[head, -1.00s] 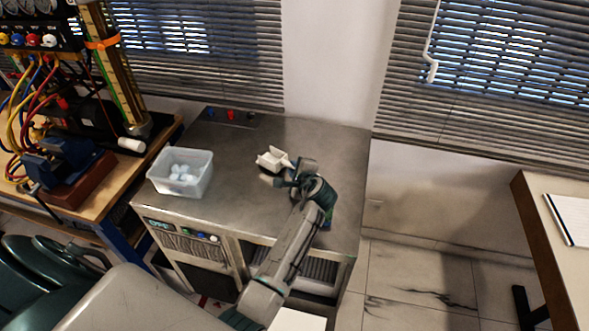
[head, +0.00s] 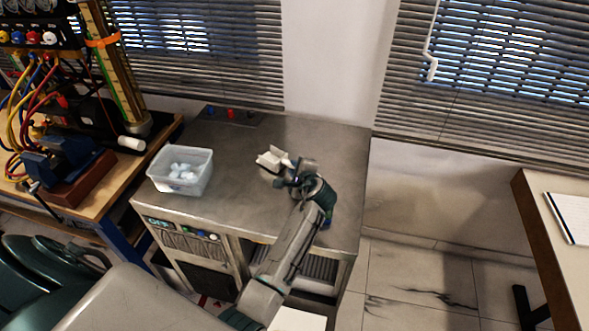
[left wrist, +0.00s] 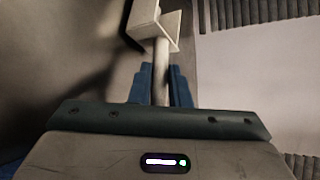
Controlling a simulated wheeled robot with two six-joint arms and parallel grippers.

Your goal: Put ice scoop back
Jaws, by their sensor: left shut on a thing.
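The white ice scoop (head: 270,157) is over the right half of the metal counter top, its bowl pointing left and away from me. My left gripper (head: 290,171) is shut on the scoop's handle. In the left wrist view the scoop's bowl (left wrist: 155,24) is at the top, and its handle (left wrist: 161,72) runs down between the blue fingers of the left gripper (left wrist: 160,88). I cannot tell how far the scoop is above the counter. A translucent bin (head: 180,185) with several white ice pieces stands on the counter's left part. My right gripper is not in view.
The steel counter (head: 230,150) has free room between the bin and the scoop. Small coloured knobs (head: 230,113) sit at its back edge. A wooden bench (head: 105,200) with a gauge rig and hoses is at left. A table (head: 550,215) stands at far right.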

